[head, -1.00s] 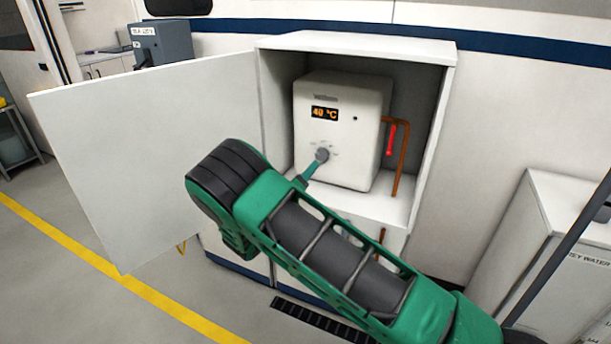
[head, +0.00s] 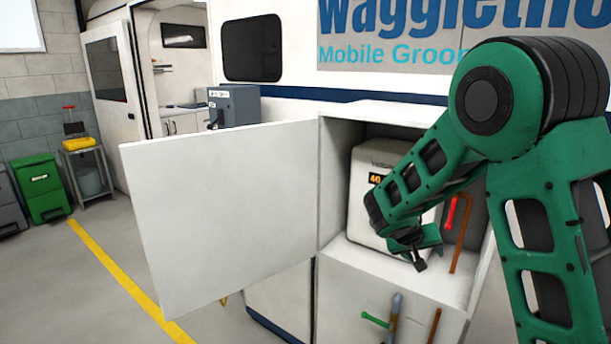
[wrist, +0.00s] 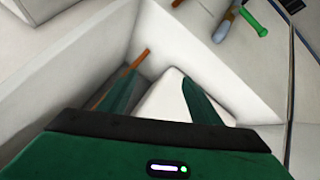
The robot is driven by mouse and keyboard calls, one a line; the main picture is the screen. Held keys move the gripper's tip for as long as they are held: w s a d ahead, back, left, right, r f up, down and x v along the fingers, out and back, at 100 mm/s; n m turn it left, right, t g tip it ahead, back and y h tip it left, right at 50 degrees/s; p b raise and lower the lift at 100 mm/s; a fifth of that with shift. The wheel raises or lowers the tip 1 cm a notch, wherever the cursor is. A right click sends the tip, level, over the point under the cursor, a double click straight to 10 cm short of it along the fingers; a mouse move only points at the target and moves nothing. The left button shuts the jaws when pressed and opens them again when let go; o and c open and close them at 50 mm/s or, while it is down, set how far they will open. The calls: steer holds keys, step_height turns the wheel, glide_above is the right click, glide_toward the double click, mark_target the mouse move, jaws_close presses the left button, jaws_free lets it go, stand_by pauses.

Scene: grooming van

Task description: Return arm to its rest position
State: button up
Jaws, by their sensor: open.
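My green gripper (head: 416,255) is in front of the open white cabinet, at the lower right of the heater in the head view. Its open, empty fingers also show in the wrist view (wrist: 160,90), with the white heater (wrist: 172,100) behind and between them. My arm is bent, its elbow high at the right. The white water heater (head: 362,180) stands in the cabinet (head: 333,190). I cannot tell whether the fingers touch anything.
The cabinet door (head: 220,210) stands wide open to the left. A copper pipe (head: 461,235) and red handle (head: 451,212) are right of the heater. Below are a green lever (head: 375,320) and a grey pipe (head: 395,315).

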steer(key=s+a+r+n+y, duration=0.1)
steer(key=s+r+y, duration=0.15)
steer(key=s, duration=0.55)
steer(key=s+a+r+g+y, duration=0.15)
steer(key=s+r, duration=0.25)
steer(key=s, duration=0.4)
steer(key=s+a+r+n+y, duration=0.1)
steer(key=s+r+y, duration=0.15)
steer(key=s, duration=0.65)
steer(key=s+d+m+g, duration=0.2)
steer(key=s+d, duration=0.3)
steer(key=s, duration=0.3)
steer(key=s+d+f+m+g, duration=0.1)
steer(key=s+d+m, duration=0.3)
steer(key=s, duration=0.5)
steer(key=shift+s+d+f+g, duration=0.2)
steer(key=shift+d+f+g, duration=0.1)
steer(key=shift+d+g, duration=0.55)
steer(key=shift+w+f, duration=0.25)
steer(key=shift+w, duration=0.4)
